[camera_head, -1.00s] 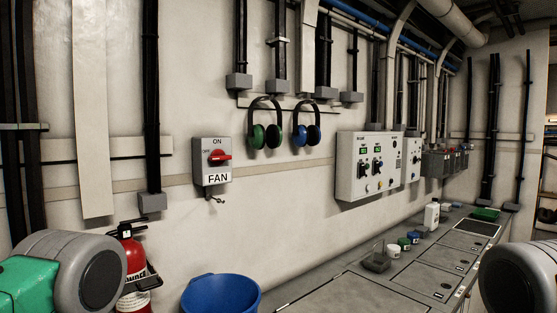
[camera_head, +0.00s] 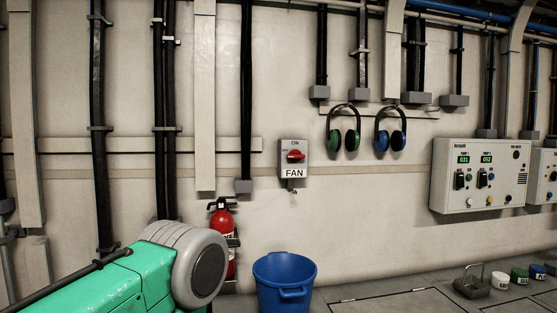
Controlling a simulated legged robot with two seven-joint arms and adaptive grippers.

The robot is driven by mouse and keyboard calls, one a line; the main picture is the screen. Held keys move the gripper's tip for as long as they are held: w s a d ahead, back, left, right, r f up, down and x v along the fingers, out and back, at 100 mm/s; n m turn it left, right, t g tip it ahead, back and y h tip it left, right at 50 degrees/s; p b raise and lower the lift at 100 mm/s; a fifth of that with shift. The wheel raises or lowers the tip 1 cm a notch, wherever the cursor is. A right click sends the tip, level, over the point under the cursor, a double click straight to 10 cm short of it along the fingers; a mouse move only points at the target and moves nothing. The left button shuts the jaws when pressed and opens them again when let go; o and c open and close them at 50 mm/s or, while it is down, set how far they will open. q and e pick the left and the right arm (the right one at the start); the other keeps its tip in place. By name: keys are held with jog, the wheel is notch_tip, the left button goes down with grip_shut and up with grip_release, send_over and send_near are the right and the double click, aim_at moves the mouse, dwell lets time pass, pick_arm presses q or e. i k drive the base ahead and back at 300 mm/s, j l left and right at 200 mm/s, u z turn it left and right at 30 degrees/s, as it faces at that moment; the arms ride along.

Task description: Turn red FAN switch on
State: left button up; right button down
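The FAN switch box (camera_head: 294,172) is a small grey box on the wall, a little right of the picture's middle. Its red knob (camera_head: 295,156) lies roughly horizontal, with ON printed above it and OFF at its upper left. My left arm (camera_head: 160,270) shows as a green link and a grey round joint at the lower left, well below and left of the switch. Neither gripper is in view, and nothing touches the switch.
A blue bucket (camera_head: 284,282) stands below the switch. A red fire extinguisher (camera_head: 222,225) is beside my arm's joint. Green and blue ear muffs (camera_head: 344,135) hang right of the switch. A control panel (camera_head: 478,174) is at the right. The wall around the switch is clear.

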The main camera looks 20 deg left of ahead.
aim_at(295, 155)
jog(key=i+l+u, duration=0.1)
jog(key=l+u, duration=0.25)
jog(key=l, duration=0.15)
jog(key=l+u, duration=0.75)
jog(key=l, duration=0.3)
jog(key=l+u, duration=0.65)
jog(key=u, duration=0.15)
jog(key=k+l+u, duration=0.1)
jog(key=l+u, duration=0.15)
jog(key=u, duration=0.15)
jog(key=k+l+u, duration=0.1)
jog(key=l+u, duration=0.6)
jog(key=l+z, duration=0.1)
jog(key=z, duration=0.25)
jog(key=i+z, duration=0.15)
jog(key=z, duration=0.55)
jog(key=i+l, duration=0.05)
